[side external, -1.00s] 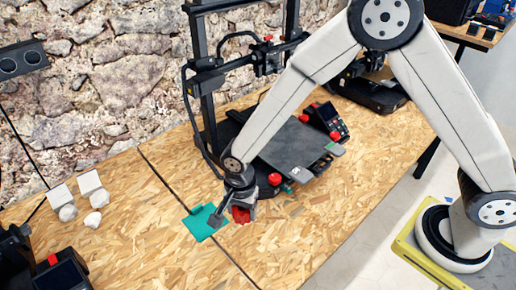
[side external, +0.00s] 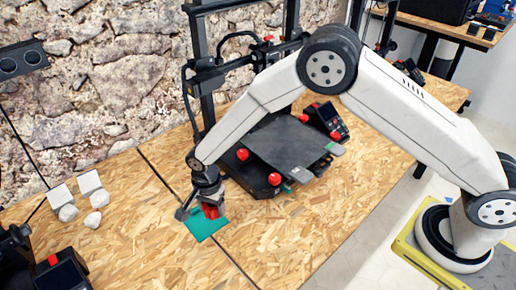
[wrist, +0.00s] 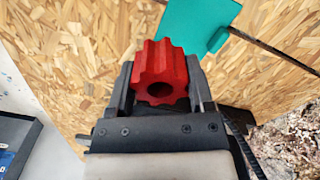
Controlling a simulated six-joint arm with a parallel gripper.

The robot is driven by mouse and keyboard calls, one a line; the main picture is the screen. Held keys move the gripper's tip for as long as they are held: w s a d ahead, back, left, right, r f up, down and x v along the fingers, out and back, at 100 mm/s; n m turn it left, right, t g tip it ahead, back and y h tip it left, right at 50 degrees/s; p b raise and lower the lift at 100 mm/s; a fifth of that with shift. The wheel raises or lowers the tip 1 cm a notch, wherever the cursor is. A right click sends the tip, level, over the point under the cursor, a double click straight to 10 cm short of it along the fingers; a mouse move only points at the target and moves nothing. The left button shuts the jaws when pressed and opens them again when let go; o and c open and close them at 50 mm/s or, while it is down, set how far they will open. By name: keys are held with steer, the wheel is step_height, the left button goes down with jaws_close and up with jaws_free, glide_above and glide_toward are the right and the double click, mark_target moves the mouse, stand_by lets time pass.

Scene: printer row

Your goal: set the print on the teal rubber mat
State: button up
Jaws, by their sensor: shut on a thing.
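The print is a red, ribbed, knob-like piece with a round hole in its end (wrist: 160,72). My gripper (wrist: 160,88) is shut on it, with one finger on each side. In the side view my gripper (side external: 209,207) points down and the red print (side external: 211,211) shows between its fingers, partly hidden. The teal rubber mat (side external: 204,230) lies flat on the board table; the print overlaps its far part in that view. In the wrist view the mat (wrist: 198,22) lies just beyond the print. I cannot tell the exact height of the print above it.
A black printer with a dark bed plate (side external: 285,142) and red knobs stands right behind my gripper. White pieces (side external: 90,184) lie at the left, and a dark device (side external: 62,274) is at front left. A seam crosses the table beside the mat. The front board is clear.

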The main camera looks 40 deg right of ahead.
glide_above(203, 225)
steer(key=shift+s+f, duration=0.15)
steer(key=shift+f, duration=2.55)
steer(key=shift+a+f, duration=0.1)
steer(key=shift+f, duration=1.65)
steer(key=shift+f, duration=0.1)
steer(key=o, duration=1.2)
steer(key=shift+c, duration=0.2)
step_height(203, 225, up, 12)
